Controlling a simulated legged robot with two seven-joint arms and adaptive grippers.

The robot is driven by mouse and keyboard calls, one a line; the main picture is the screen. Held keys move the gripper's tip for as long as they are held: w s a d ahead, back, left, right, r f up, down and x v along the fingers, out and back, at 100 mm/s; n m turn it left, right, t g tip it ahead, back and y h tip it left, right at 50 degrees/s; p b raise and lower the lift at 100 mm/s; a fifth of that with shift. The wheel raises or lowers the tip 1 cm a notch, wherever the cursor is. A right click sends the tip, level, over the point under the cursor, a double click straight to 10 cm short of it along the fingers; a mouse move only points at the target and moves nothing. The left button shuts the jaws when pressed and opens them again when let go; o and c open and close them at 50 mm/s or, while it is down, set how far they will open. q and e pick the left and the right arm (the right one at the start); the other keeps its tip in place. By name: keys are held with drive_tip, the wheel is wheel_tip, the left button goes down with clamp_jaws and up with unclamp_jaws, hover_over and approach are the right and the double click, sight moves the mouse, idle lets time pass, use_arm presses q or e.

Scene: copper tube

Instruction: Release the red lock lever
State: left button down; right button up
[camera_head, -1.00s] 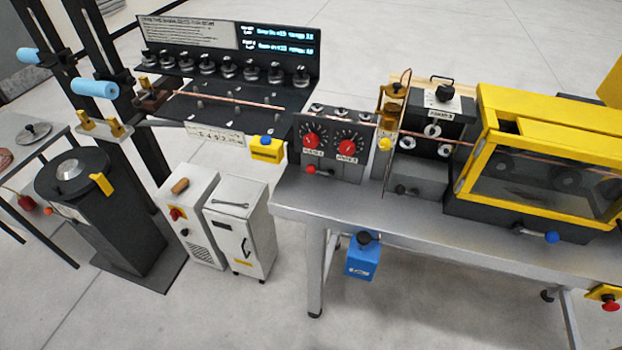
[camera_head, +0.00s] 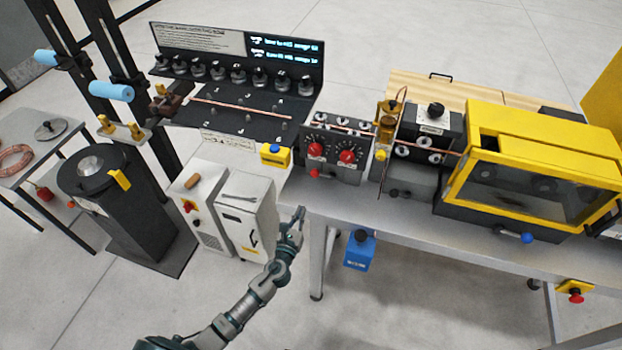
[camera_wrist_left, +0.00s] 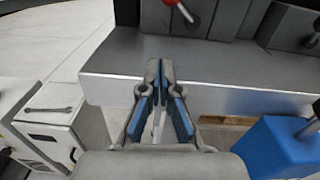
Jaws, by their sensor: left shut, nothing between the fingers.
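A small red-knobbed lever (camera_head: 314,173) sticks out low on the front of the dark control box (camera_head: 345,172), below two red dials. I take it for the red lock lever. In the left wrist view a red knob on a metal stem (camera_wrist_left: 172,3) is cut by the top edge. My left gripper (camera_head: 300,209) is in front of the bench's left front edge, below and apart from the lever. In the wrist view its fingertips (camera_wrist_left: 160,63) meet, shut and empty, pointing toward the bench. My right gripper is not in view.
The grey bench top (camera_head: 350,203) has a bare strip along its front. A blue box (camera_head: 359,252) hangs below that edge. White cabinets (camera_head: 243,225) stand left of my arm. A yellow-framed machine (camera_head: 535,170) fills the bench's right. A thin copper tube (camera_head: 243,106) runs across the back.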

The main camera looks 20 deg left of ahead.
sight(322, 175)
use_arm(q)
drive_tip(key=shift+w+d+r+m+t, duration=0.1)
drive_tip(key=shift+d+r+m+t, duration=0.1)
drive_tip(key=shift+r+m, duration=0.25)
drive_tip(key=shift+d+r+m+t, duration=0.15)
drive_tip(key=shift+r+m, duration=0.1)
drive_tip(key=shift+r, duration=0.35)
drive_tip(key=w, duration=1)
drive_tip(key=shift+d+r, duration=0.15)
drive_tip(key=shift+r, duration=0.1)
